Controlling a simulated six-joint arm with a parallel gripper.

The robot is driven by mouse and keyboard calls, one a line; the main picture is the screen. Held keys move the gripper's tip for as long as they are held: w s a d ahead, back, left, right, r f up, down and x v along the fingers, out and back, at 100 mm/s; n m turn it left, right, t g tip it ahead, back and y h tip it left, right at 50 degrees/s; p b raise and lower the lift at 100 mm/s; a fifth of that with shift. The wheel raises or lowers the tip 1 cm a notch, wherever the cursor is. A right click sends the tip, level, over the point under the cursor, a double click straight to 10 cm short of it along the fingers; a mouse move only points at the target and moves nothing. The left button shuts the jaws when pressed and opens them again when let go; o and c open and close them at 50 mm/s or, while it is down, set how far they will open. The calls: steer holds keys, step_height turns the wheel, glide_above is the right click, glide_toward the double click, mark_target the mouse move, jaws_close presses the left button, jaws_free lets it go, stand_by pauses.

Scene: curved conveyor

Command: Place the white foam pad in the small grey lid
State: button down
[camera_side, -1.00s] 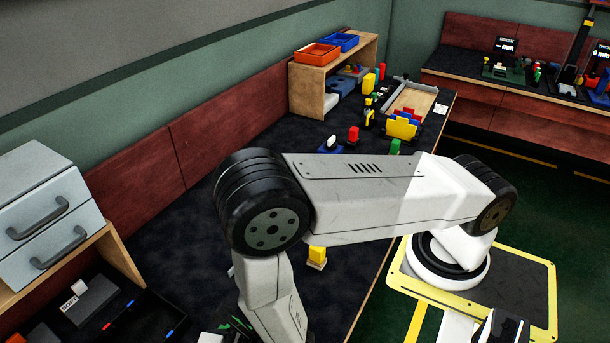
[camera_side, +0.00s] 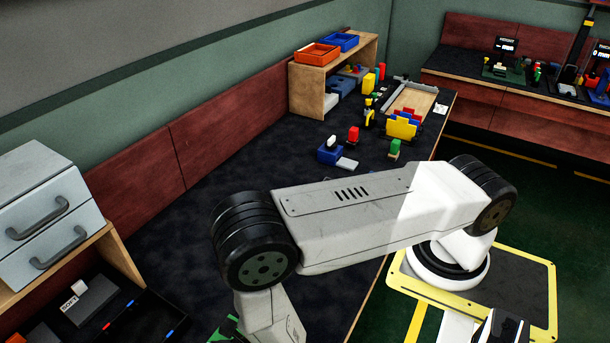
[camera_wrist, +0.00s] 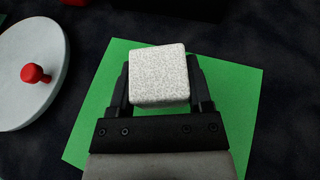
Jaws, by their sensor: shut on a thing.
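In the wrist view the white foam pad (camera_wrist: 158,75), a speckled, rounded block, sits between the two fingers of my gripper (camera_wrist: 160,84), which is shut on it. Behind the pad is a green sheet (camera_wrist: 235,95); I cannot tell the height above it. A round pale grey disc with a red knob (camera_wrist: 30,85) lies left of the sheet, apart from the pad. A small flat grey piece (camera_side: 347,164) lies beside a blue box in the side view. I cannot tell which of these is the small grey lid. My gripper is hidden in the side view.
The blue box (camera_side: 329,155), a red block (camera_side: 353,134) and a green block (camera_side: 395,149) stand beyond my arm. A black tray (camera_side: 143,321) and a drawer unit (camera_side: 45,215) are at the left. The dark bench between is largely clear.

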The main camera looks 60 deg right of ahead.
steer(key=shift+f, duration=1.6)
steer(key=shift+f, duration=0.15)
jaws_free()
steer(key=shift+v, duration=3.85)
steer(key=shift+w, duration=0.15)
